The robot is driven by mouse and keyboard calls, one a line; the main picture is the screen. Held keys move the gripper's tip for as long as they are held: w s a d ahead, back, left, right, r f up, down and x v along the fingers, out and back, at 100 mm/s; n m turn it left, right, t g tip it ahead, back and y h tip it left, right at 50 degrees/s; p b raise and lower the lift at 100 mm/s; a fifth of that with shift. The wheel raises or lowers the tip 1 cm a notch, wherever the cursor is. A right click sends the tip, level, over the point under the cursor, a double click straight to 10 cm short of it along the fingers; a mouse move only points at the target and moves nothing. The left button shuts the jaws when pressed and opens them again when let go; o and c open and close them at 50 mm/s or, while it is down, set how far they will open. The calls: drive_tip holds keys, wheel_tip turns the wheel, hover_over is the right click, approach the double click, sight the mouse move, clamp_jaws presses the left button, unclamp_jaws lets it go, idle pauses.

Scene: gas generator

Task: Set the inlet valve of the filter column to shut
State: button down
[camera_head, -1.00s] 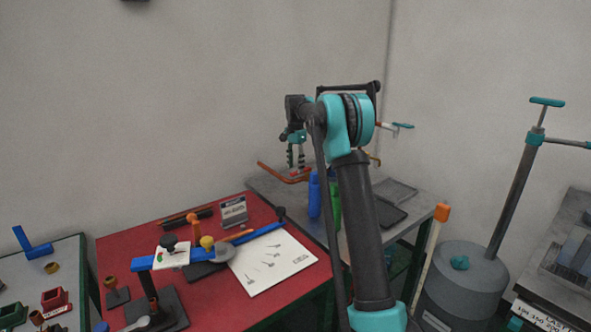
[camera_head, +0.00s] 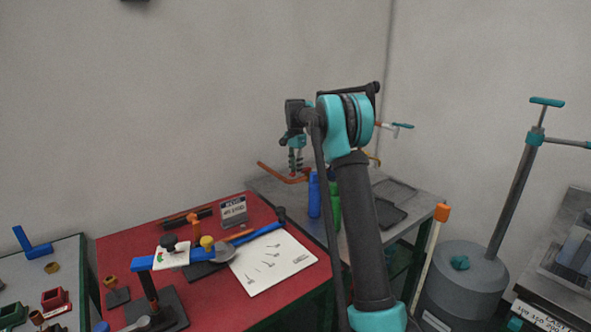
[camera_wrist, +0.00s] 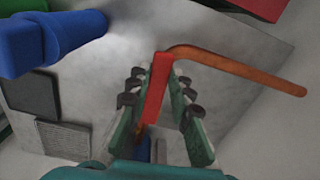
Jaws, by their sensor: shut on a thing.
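My gripper (camera_wrist: 160,95) is shut on a red valve lever (camera_wrist: 158,88) in the wrist view, with one finger on each side of it. A copper pipe (camera_wrist: 240,72) bends away to the right from the lever's far end. In the head view my gripper (camera_head: 296,160) is at the copper pipe (camera_head: 280,174), at the back of the grey table. A blue cylinder (camera_head: 314,196) and a green cylinder (camera_head: 335,205) stand just to the right, partly behind my arm. I cannot tell which is the filter column. The valve's body is mostly hidden by my gripper.
The blue cylinder also shows large at the upper left of the wrist view (camera_wrist: 40,42). The grey table (camera_head: 265,187) carries dark trays on its right. A red table (camera_head: 125,245) with tools and a paper sheet is at left.

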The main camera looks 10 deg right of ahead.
idle(0.3)
drive_tip(key=s+d+n, duration=0.2)
drive_tip(key=d+n, duration=0.7)
drive_tip(key=n, duration=0.8)
drive_tip(key=shift+d, duration=0.35)
idle(0.4)
drive_tip(key=c, duration=1.4)
unclamp_jaws()
drive_tip(key=shift+o, duration=0.2)
drive_tip(key=shift+r, duration=0.15)
